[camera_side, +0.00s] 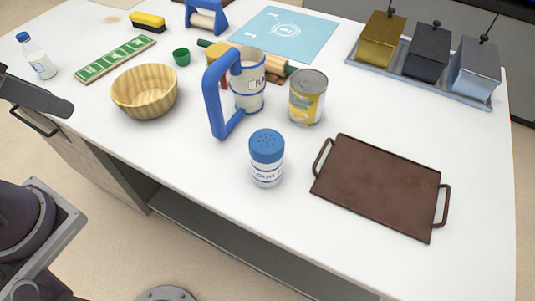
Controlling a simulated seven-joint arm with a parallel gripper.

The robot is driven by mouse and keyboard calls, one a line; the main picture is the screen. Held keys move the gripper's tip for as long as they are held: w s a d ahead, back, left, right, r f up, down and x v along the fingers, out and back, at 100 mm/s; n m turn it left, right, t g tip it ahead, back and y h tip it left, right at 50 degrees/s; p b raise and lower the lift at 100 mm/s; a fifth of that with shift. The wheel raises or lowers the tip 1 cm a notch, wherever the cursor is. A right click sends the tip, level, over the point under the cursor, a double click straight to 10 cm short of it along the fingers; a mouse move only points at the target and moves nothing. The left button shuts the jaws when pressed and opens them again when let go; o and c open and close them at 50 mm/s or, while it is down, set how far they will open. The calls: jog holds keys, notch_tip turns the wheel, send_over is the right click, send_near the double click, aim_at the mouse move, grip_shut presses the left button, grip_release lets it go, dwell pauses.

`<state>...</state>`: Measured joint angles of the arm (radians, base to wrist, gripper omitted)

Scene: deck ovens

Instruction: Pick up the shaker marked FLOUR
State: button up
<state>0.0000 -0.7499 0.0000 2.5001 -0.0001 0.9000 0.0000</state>
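A clear shaker with a blue perforated lid (267,160) stands upright near the front middle of the white counter. It has a white label whose small lettering I cannot read for sure. Behind it stands a pale cylindrical container with blue rims and a large blue side handle (249,82). Its label is partly turned away, and only a letter or so shows. A dark grey part of mine (35,95) enters from the left edge, far from both and touching neither. I cannot make out any fingers or their opening.
A yellow can (307,98) stands close behind the shaker, and a brown handled tray (380,187) lies to its right. A wooden bowl (145,91) is at left. Lidded tins in a grey tray (475,101) stand at back right. The counter left of the shaker is clear.

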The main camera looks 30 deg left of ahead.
jog(key=o, duration=1.1)
notch_tip(320, 180, up, 6)
jog(key=w+d+r+n+g+h, duration=0.1)
jog(key=w+d+r+n, duration=0.15)
jog(key=w+n, duration=0.2)
jog(key=w+d+r+n+g, duration=0.2)
jog(key=w+d+n, duration=0.15)
jog(key=w, duration=0.25)
jog(key=n+g+y, duration=0.1)
jog(key=n+g, duration=0.2)
jog(key=n, duration=0.5)
send_over(265, 163)
jog(key=w+a, duration=0.1)
jog(key=w, duration=0.2)
notch_tip(265, 163, down, 6)
jog(key=f, duration=2.7)
jog(key=shift+a+f, duration=0.3)
jog(key=shift+f, duration=0.1)
